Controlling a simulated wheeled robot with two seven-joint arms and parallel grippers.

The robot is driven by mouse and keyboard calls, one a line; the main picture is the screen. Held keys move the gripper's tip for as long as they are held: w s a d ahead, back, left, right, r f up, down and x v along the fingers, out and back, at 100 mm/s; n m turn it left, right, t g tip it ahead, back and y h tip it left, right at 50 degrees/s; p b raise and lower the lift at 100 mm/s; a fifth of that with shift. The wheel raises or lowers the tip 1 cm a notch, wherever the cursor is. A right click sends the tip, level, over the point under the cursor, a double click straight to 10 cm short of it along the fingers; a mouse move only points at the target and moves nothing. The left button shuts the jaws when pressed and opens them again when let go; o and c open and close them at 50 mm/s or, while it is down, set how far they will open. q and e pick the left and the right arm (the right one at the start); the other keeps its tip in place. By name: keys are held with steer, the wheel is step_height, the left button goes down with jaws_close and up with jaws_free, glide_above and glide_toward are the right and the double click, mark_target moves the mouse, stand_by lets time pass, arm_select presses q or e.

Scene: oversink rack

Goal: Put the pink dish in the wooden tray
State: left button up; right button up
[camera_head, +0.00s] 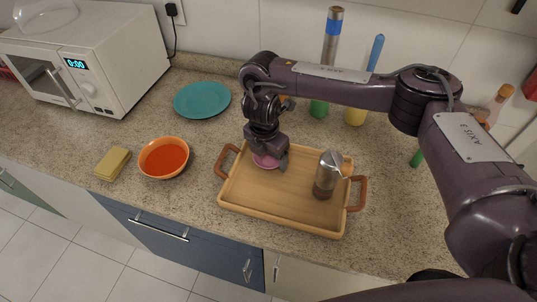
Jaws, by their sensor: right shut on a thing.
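The wooden tray (264,196) lies on the counter, with a brown handle at its left and right ends. The pink dish (264,162) is at the tray's back left part, low over or on the tray floor; I cannot tell if it touches. My right gripper (268,156) points down from above and is shut on the pink dish, hiding much of it. A metal and glass jar (326,175) stands in the right part of the tray. My left gripper is not in view.
An orange bowl with red contents (164,158), a yellow sponge (112,164) and a teal plate (202,100) are left of the tray. A white microwave (88,55) stands at the back left. Bottles (355,112) stand along the wall behind my right arm.

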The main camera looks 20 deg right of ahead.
mark_target(265, 165)
steer(key=shift+f, duration=0.1)
steer(key=o, duration=1)
steer(key=shift+c, duration=0.2)
steer(key=shift+r, duration=0.25)
step_height(265, 165, up, 12)
steer(key=a+p, duration=0.1)
steer(key=shift+s+f, duration=0.15)
steer(key=shift+s, duration=0.3)
steer(key=shift+a, duration=0.15)
